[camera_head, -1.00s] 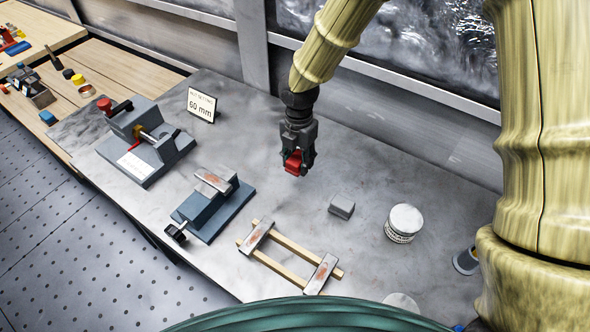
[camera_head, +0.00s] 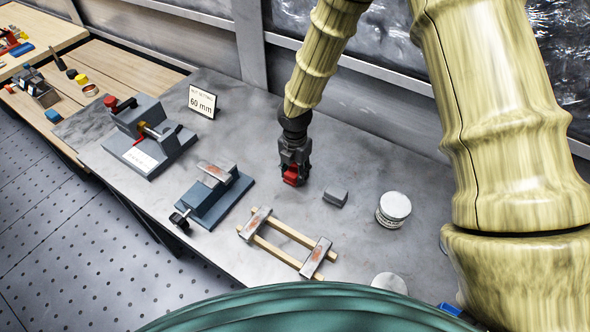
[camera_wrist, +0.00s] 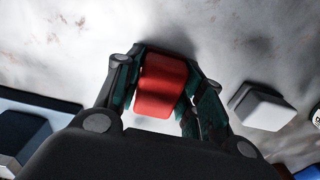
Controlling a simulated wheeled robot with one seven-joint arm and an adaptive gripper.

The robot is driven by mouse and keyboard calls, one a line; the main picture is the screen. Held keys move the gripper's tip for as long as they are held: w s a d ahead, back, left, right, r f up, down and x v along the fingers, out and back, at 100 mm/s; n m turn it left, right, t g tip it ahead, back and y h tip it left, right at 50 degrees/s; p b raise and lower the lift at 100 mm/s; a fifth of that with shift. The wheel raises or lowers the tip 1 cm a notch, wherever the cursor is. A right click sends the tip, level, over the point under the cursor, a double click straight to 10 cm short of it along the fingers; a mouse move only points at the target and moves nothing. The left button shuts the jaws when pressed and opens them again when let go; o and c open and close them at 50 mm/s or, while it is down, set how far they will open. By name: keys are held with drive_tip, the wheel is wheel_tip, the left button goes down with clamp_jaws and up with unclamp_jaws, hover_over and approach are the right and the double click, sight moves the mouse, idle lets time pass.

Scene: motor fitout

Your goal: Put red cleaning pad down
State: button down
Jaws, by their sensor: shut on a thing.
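The red cleaning pad (camera_head: 291,177) is a small red block between the fingers of my gripper (camera_head: 293,170), over the grey worktop (camera_head: 340,155). In the wrist view the red pad (camera_wrist: 162,85) sits between the two dark fingers of my gripper (camera_wrist: 160,100), which are shut on it. The pad is close to the worktop; I cannot tell whether it touches it. Part of the pad is hidden by the fingers.
A grey block (camera_head: 335,196) lies just right of the gripper, with a round white-topped tin (camera_head: 393,208) beyond it. A wooden frame with metal blocks (camera_head: 283,243), a blue vise (camera_head: 213,193), a larger fixture (camera_head: 150,138) and a 60 mm sign (camera_head: 202,102) stand around. Worktop behind the gripper is clear.

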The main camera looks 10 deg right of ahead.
drive_tip(key=shift+w+f, duration=0.15)
drive_tip(key=shift+s+f, duration=0.2)
drive_tip(key=shift+s+f, duration=0.3)
drive_tip(key=shift+f, duration=0.05)
drive_tip(key=c, duration=1.1)
unclamp_jaws()
drive_tip(key=shift+c, duration=0.2)
drive_tip(key=shift+o, duration=1.2)
drive_tip(key=shift+f+b, duration=0.15)
drive_tip(key=shift+b, duration=0.15)
drive_tip(key=shift+w+f, duration=0.15)
drive_tip(key=shift+w, duration=0.1)
drive_tip(key=shift+r, duration=0.25)
